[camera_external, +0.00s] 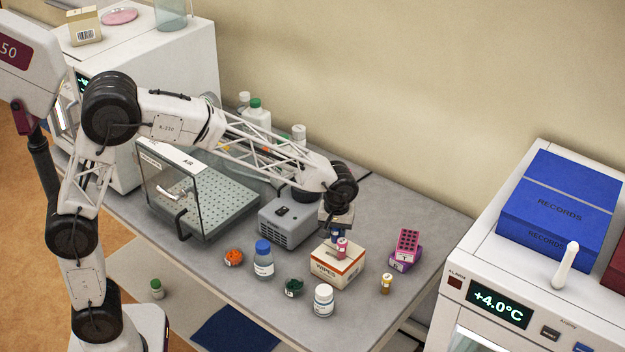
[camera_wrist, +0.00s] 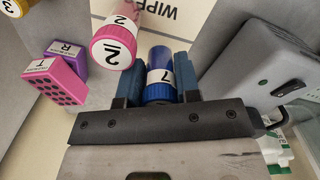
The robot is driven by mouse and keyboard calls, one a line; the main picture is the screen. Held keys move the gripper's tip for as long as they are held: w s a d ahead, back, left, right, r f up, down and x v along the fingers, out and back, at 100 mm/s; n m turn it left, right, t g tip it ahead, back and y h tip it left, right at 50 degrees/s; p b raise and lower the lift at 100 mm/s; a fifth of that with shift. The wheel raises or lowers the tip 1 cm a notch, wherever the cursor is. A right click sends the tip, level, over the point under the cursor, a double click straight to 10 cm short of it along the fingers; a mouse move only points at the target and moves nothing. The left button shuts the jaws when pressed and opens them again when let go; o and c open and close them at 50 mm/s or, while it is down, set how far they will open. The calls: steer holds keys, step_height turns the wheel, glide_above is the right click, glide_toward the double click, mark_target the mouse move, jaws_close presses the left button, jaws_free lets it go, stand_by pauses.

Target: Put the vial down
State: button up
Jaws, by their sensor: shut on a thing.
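My gripper (camera_external: 337,229) is above the white-and-orange WIPES box (camera_external: 337,265) on the bench. In the wrist view its two blue fingers (camera_wrist: 156,82) are shut on a blue-capped vial (camera_wrist: 159,78) labelled 7. In the external view this vial is small and mostly hidden by the gripper. A pink-capped vial (camera_wrist: 118,42) labelled 2 is close beside it; in the external view it stands on the box top (camera_external: 341,247). I cannot tell whether the held vial's bottom touches the box. A yellow-capped vial (camera_external: 386,283) labelled 3 (camera_wrist: 14,7) stands right of the box.
A pink block with holes (camera_external: 408,241) and a purple block (camera_external: 402,261) are at the right. A grey device (camera_external: 288,222) is behind-left of the box. Bare bench (camera_external: 365,325) lies at front right.

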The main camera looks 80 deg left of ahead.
steer(key=shift+f, duration=0.9)
steer(key=shift+f, duration=0.15)
steer(key=o, duration=0.9)
step_height(320, 180, up, 12)
steer(key=shift+r, duration=0.2)
steer(key=shift+s, duration=0.1)
stand_by(0.4)
